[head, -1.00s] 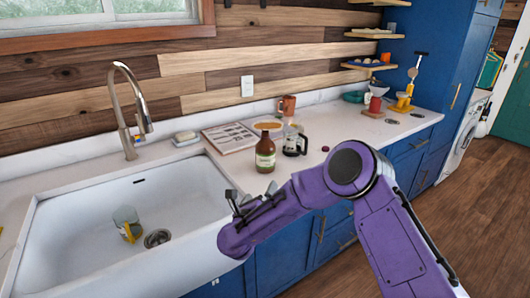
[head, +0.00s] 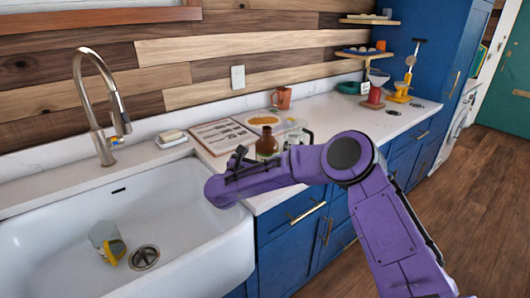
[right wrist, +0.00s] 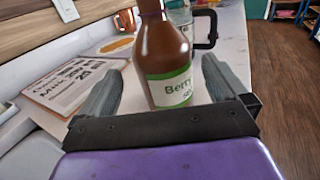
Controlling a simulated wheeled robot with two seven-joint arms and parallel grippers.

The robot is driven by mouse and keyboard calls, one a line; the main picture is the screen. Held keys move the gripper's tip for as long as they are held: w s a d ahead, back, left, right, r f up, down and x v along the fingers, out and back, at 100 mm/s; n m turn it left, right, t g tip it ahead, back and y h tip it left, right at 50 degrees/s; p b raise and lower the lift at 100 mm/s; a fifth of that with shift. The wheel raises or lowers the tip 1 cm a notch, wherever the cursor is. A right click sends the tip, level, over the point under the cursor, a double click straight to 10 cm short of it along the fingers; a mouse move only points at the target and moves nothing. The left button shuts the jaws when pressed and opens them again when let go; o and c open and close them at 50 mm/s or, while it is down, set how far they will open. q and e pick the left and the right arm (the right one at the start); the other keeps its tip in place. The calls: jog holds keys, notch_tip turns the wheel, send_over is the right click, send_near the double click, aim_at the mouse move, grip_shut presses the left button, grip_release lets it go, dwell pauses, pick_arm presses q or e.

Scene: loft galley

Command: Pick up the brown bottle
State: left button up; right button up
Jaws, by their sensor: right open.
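The brown bottle (head: 267,143) stands upright on the white counter to the right of the sink, its lower part hidden behind my right arm. In the right wrist view the brown bottle (right wrist: 165,52) has a green and white label and shows between the two fingers, apart from both. My right gripper (head: 239,164) is open and empty at the near side of the bottle. In the wrist view its base hides the foot of the bottle. My left gripper is not in view.
A glass pot with a black handle (right wrist: 205,25) stands close behind the bottle. The sink (head: 60,235) holds a cup (head: 107,242).

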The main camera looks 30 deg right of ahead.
jog(key=p+x, duration=0.1)
jog(key=x, duration=0.3)
jog(key=p+x, duration=0.1)
jog(key=x, duration=0.1)
jog(key=shift+d+f+p, duration=0.15)
jog(key=shift+f+p, duration=0.2)
jog(key=shift+f, duration=0.05)
jog(key=shift+d, duration=0.15)
jog(key=c, duration=1.2)
jog(key=shift+c, duration=1.2)
jog(key=shift+r, duration=0.1)
